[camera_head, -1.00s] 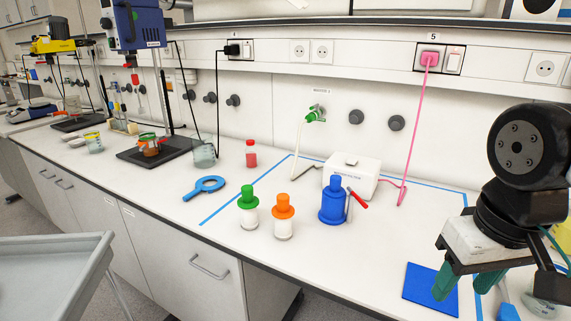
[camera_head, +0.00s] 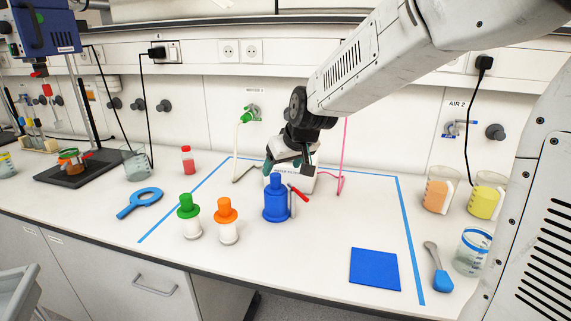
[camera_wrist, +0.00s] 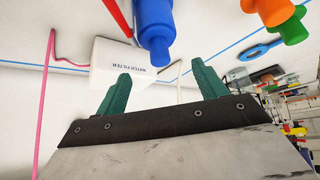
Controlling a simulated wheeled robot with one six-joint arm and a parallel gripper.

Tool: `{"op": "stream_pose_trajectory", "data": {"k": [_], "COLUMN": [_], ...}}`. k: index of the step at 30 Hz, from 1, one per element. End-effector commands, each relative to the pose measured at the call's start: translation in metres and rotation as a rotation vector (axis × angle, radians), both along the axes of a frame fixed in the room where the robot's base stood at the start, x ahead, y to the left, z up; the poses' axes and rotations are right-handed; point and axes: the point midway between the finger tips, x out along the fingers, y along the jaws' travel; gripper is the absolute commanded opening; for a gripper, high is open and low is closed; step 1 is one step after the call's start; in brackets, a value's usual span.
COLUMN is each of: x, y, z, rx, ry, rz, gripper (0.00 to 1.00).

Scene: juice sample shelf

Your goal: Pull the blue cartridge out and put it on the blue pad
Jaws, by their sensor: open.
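The blue cartridge (camera_head: 276,203) stands upright on the bench, in front of the white water filter box (camera_wrist: 112,68). A red-handled lever (camera_head: 299,192) is close at its right side. In the wrist view the cartridge (camera_wrist: 154,28) shows at the top, beyond the finger tips. My gripper (camera_head: 289,162) is open, its green fingers apart and empty, above and behind the cartridge near the box. It also shows in the wrist view (camera_wrist: 160,72). The blue pad (camera_head: 375,269) lies flat and bare near the bench's front edge, at right.
A green-capped bottle (camera_head: 188,217) and an orange-capped bottle (camera_head: 226,221) stand left of the cartridge. A pink cable (camera_head: 342,160) hangs behind at right. The bench between cartridge and pad is clear.

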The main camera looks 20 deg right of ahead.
Motion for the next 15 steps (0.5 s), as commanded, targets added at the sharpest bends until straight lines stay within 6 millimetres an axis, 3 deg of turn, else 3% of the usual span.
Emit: {"op": "stream_pose_trajectory", "data": {"k": [15], "x": [0.036], "y": [0.005], "z": [-0.056], "rx": [0.000], "ry": [0.004], "rz": [-0.002], "gripper": [0.71]}}
